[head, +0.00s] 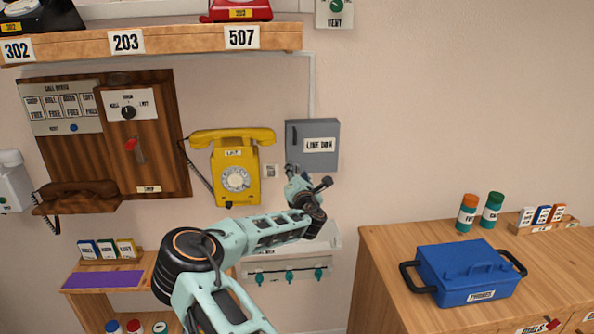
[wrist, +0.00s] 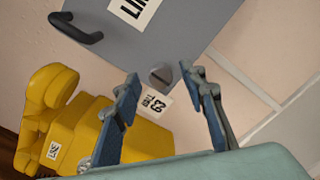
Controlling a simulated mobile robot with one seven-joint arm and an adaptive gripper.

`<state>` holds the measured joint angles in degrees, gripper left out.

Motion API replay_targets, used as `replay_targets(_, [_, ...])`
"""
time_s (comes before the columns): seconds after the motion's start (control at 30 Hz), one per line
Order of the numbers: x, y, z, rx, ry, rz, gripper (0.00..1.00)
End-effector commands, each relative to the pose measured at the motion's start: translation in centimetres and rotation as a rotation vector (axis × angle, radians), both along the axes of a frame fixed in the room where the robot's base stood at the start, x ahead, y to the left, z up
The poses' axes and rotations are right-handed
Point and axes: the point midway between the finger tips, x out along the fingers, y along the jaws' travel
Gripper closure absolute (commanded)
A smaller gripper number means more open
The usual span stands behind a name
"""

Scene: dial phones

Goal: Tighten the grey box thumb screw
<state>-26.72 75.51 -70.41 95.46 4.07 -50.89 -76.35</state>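The grey box (head: 327,129), labelled LINE BOX, is fixed on the wall to the right of the yellow phone. In the wrist view the grey box (wrist: 200,22) fills the top, with a dark handle on its left. The thumb screw (wrist: 160,76) is a small grey slotted knob at the box's lower edge. My gripper (wrist: 162,76) is open, one finger on each side of the screw in the picture, with visible gaps. I cannot tell how far its tips are from the box. In the head view my gripper (head: 295,172) overlaps the box's lower left and hides the screw.
The yellow phone (head: 234,160) hangs close to the left of my gripper. A rail with teal hooks (head: 289,276) is below. A wooden cabinet with a blue case (head: 465,270) stands right; the wall above is clear.

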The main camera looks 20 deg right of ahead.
Motion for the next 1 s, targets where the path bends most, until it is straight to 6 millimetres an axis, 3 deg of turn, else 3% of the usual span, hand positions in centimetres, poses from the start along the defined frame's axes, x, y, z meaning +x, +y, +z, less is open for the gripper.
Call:
replay_targets(0.43, [0.82,-0.24,-0.01,0.001,0.0,0.0,0.61])
replay_targets(0.8, [0.81,-0.23,-0.01,0.001,0.0,0.0,1.0])
replay_targets(1.0, [0.79,-0.24,-0.05,0.01,-0.003,0.0,1.0])
